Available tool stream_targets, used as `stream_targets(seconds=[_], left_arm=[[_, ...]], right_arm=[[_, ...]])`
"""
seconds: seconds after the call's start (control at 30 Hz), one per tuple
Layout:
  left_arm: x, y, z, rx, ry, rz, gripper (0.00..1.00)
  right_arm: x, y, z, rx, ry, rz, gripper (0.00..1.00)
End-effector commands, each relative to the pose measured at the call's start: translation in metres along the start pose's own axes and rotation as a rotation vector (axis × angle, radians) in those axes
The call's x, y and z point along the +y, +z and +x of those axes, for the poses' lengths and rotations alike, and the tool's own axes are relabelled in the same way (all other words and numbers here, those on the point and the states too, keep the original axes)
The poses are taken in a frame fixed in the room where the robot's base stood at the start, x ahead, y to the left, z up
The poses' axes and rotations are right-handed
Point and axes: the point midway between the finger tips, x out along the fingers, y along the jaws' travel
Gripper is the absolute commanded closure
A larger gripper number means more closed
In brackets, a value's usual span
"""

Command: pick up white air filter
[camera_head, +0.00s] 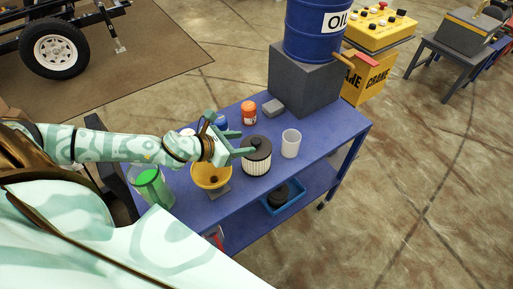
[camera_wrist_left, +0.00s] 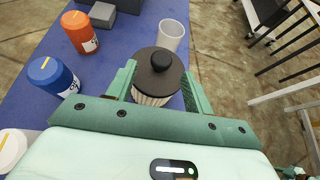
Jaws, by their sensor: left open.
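The white air filter (camera_head: 256,165) stands upright on the blue table, a pleated white cylinder with a black lid and a black knob on top. It also shows in the left wrist view (camera_wrist_left: 152,100), where the lid hides most of the white side. My left gripper (camera_head: 246,142) is open and empty at the left side of the filter's top. In the left wrist view its two fingers (camera_wrist_left: 159,76) appear on either side of the filter. Whether they touch it I cannot tell. My right gripper is in neither view.
The blue table (camera_head: 320,125) also holds a translucent cup (camera_head: 291,144) right of the filter, an orange jar (camera_head: 249,113), a blue jar (camera_wrist_left: 52,76), a yellow funnel (camera_head: 209,177) and a green container (camera_head: 151,184). A grey block (camera_head: 305,88) bears an oil drum (camera_head: 314,35) at the back.

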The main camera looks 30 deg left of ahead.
Motion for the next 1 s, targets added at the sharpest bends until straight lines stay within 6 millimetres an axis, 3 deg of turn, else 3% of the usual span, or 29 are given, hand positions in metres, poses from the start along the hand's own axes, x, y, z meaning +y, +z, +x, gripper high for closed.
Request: stream_targets(seconds=[0.17, 0.47, 0.73, 0.77, 0.93, 1.0], left_arm=[[0.0, 0.001, 0.013, -0.001, 0.0, 0.001, 0.48], [-0.003, 0.001, 0.057, -0.001, -0.001, 0.0, 0.48], [-0.003, 0.001, 0.061, 0.0, -0.001, 0.001, 0.48], [-0.003, 0.001, 0.061, 0.0, -0.001, 0.001, 0.54], [-0.003, 0.001, 0.061, 0.0, -0.001, 0.001, 1.0], [-0.002, 0.002, 0.061, -0.001, 0.0, 0.001, 1.0]], right_arm=[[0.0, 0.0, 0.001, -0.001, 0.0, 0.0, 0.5], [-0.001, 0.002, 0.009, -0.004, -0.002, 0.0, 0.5], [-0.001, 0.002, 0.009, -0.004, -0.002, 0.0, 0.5], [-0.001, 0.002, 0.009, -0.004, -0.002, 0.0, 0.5], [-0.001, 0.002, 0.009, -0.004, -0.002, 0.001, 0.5], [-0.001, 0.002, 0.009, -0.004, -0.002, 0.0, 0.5]])
